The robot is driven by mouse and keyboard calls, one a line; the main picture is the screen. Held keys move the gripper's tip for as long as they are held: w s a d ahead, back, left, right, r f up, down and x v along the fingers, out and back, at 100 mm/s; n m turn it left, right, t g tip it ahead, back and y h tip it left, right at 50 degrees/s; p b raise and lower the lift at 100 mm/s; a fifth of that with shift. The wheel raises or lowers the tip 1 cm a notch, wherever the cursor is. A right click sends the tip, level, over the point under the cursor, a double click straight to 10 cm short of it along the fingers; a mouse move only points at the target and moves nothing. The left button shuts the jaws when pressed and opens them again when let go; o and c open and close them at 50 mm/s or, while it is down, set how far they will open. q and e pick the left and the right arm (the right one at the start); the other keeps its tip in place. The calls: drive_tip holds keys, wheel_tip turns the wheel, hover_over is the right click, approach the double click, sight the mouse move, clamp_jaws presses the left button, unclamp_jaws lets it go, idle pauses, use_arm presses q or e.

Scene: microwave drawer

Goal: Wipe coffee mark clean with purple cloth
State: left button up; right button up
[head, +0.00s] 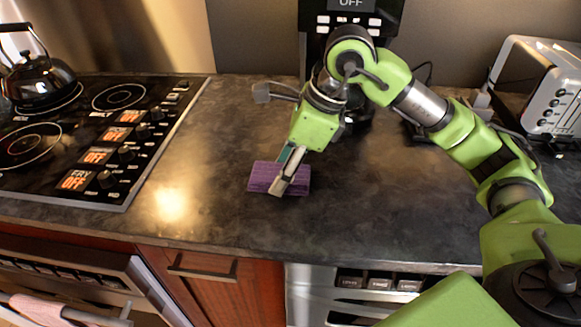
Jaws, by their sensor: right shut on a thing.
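The purple cloth (262,178) is a small folded rectangle on the dark countertop, between the cooktop and my right arm. My right gripper (282,185) comes down onto it from above and is shut on the cloth, with its fingertips at the cloth's middle and right part. The cloth appears to lie on or just over the counter; which of the two I cannot tell. No coffee mark can be made out; it may be under the cloth or hidden by my arm. My left gripper is not in view.
A cooktop (150,165) with a black kettle (38,80) is at the left. A coffee machine (352,12) stands behind my right arm, and a silver toaster (545,90) is at the right. The counter (225,215) around the cloth is clear up to its front edge.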

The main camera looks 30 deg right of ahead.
sight(261, 170)
drive_tip(key=shift+w+a+p, duration=0.15)
drive_tip(key=shift+w+a, duration=0.45)
drive_tip(key=shift+a, duration=0.25)
drive_tip(key=shift+w+a+p, duration=0.15)
drive_tip(key=shift+w+a, duration=0.4)
drive_tip(key=shift+a, duration=0.3)
drive_tip(key=shift+w+a, duration=0.4)
drive_tip(key=shift+a, duration=0.25)
drive_tip(key=shift+w+a, duration=0.4)
drive_tip(key=shift+a, duration=0.2)
wheel_tip(261, 170, up, 8)
drive_tip(key=p, duration=0.5)
